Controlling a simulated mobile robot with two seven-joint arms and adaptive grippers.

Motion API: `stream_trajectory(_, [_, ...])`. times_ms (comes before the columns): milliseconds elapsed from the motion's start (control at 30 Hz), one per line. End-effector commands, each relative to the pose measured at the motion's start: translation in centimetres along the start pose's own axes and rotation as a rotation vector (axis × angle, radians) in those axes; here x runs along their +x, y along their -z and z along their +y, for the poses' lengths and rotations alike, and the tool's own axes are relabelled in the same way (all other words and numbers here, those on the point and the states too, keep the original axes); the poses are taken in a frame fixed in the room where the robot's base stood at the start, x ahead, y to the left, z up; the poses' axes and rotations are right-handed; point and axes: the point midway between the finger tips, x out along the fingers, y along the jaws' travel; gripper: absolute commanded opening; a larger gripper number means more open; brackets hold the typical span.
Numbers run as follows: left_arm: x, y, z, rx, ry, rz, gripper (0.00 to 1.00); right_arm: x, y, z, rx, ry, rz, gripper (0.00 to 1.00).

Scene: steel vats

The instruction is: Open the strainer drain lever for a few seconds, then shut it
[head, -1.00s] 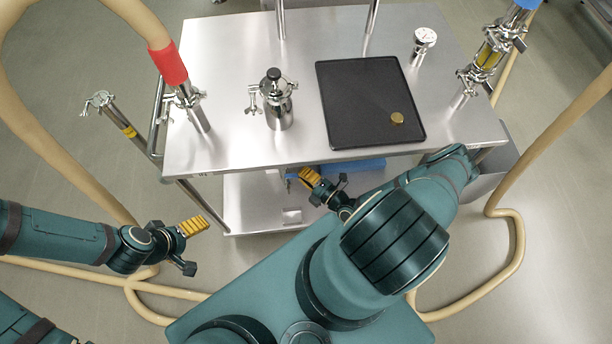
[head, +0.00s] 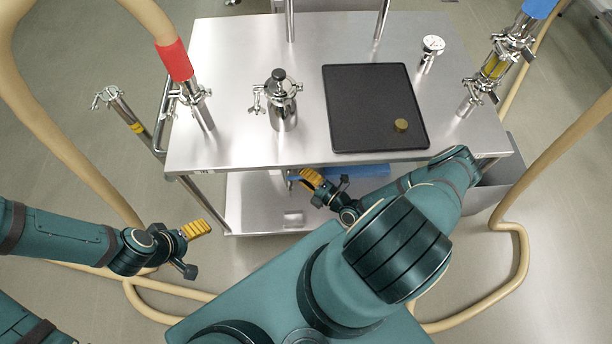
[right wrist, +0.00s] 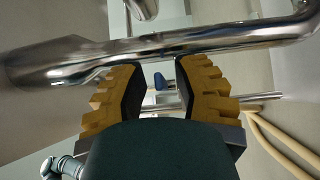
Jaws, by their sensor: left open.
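A steel canister (head: 284,118) with a black knob and a clamp stands upright on the steel cart top; I cannot tell if it is the strainer. A sight-glass fitting (head: 495,66) with yellow inside stands at the cart's right. I cannot make out the drain lever for certain. My right gripper (head: 306,179) is just below the cart's front edge. In the right wrist view its yellow fingers (right wrist: 158,88) are apart, near a steel pipe (right wrist: 170,45), with a small blue thing (right wrist: 160,82) seen beyond the gap. My left gripper (head: 198,229) is open and empty, left of the cart.
A hose with a red cuff (head: 174,60) rises at left. Beige hoses (head: 522,250) lie on the floor both sides. A lower shelf (head: 255,205) is below.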

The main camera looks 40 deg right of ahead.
Motion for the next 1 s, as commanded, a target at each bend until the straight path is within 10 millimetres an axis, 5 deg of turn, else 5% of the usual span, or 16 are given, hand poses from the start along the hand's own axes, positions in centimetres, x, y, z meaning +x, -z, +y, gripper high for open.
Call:
stream_trajectory(433, [0.0, 0.0, 0.0, 0.000, 0.000, 0.000, 0.85, -1.1, -0.1, -0.1, -0.001, 0.004, -0.004, 0.34])
stream_trajectory(1000, [0.0, 0.0, 0.0, 0.000, 0.000, 0.000, 0.85, -11.0, -0.1, -0.1, -0.001, 0.003, -0.002, 0.34])
